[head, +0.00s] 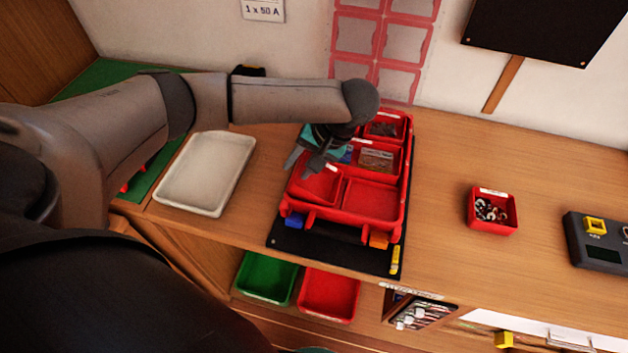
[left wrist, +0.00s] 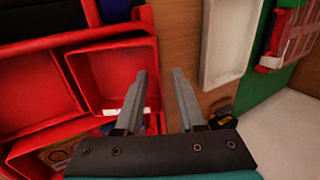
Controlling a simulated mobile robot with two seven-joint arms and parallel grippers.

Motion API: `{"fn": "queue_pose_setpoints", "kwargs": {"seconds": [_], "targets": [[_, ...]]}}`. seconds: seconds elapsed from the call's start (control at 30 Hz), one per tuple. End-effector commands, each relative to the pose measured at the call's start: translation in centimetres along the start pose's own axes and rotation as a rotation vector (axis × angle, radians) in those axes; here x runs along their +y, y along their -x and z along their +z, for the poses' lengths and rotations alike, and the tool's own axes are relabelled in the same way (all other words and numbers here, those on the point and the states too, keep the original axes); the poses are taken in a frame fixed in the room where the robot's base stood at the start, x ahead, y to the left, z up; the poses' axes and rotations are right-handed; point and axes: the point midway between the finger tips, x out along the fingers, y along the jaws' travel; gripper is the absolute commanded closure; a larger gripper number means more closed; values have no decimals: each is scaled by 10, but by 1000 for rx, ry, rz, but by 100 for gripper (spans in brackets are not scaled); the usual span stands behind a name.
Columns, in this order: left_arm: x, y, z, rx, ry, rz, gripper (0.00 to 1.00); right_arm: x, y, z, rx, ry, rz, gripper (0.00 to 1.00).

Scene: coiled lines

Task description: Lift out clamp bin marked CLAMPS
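A red tray of red bins (head: 408,165) stands on a black mat on the bench. An empty red bin (head: 318,186) sits at its front left, beside another empty red compartment (head: 372,200). The front-left bin also shows in the left wrist view (left wrist: 105,78), with a white label on its wall too small to read. I cannot tell which bin is marked CLAMPS. My left gripper (head: 302,168) is open over the front-left bin's edge. In the left wrist view its fingers (left wrist: 159,75) are apart, near the labelled wall, with nothing visibly gripped. My right gripper is not in view.
A white tray (head: 163,190) lies left of the red tray. A red bin of small parts (head: 492,224) and a dark grey device (head: 600,256) stand to the right. Green (head: 267,293) and red (head: 328,308) bins sit below. Bench between tray and right bin is clear.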

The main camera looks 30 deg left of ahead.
Motion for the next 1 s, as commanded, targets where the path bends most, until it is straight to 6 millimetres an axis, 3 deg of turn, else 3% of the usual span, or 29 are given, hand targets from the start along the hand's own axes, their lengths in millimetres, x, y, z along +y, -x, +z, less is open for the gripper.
{"fn": "queue_pose_setpoints", "kwargs": {"seconds": [0.03, 0.4, 1.0], "targets": [[0, 0, 0, 0, 0, 0, 61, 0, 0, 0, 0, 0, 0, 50], [0, 0, 0, 0, 0, 0, 100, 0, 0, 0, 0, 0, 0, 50], [0, 1, 0, 0, 0, 0, 100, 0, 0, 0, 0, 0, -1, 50]]}}
